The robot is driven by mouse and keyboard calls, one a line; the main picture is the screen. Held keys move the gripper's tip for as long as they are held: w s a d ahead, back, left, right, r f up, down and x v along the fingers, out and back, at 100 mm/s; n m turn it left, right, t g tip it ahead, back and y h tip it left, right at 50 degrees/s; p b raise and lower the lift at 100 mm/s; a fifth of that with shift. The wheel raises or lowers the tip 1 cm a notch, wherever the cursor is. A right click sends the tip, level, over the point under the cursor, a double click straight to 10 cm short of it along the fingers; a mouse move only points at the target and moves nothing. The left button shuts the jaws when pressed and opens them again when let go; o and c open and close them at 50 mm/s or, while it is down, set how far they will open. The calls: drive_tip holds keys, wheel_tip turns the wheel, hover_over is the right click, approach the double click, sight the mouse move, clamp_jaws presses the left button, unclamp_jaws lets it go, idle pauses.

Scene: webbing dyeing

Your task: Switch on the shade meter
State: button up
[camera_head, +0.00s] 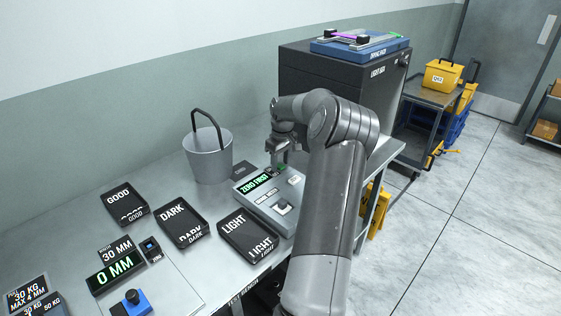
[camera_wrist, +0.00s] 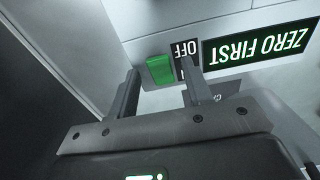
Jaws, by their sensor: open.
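The shade meter (camera_head: 262,207) is a light grey box on the bench, with a lit green display (camera_head: 255,184) reading "ZERO FIRST". The display also shows upside down in the wrist view (camera_wrist: 262,43). A green rocker switch (camera_wrist: 160,69) sits beside the display, next to a label where "OFF" can be read; the rest of that label is hidden by a finger. My gripper (camera_head: 279,167) is over the meter's far end. In the wrist view my gripper (camera_wrist: 158,67) is open and empty, its two fingers on either side of the switch. I cannot tell whether they touch the panel.
A grey bucket (camera_head: 208,156) stands left of the meter. Black trays marked GOOD (camera_head: 126,205), DARK (camera_head: 181,225) and LIGHT (camera_head: 247,238) lie on the bench. A dark light box (camera_head: 335,85) stands behind my arm. A gauge reading "0 MM" (camera_head: 115,270) is at front left.

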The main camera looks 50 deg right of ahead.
sight(282, 166)
wheel_tip(282, 166, up, 11)
drive_tip(key=shift+s+f, duration=0.15)
drive_tip(key=shift+s, duration=0.15)
idle(0.5)
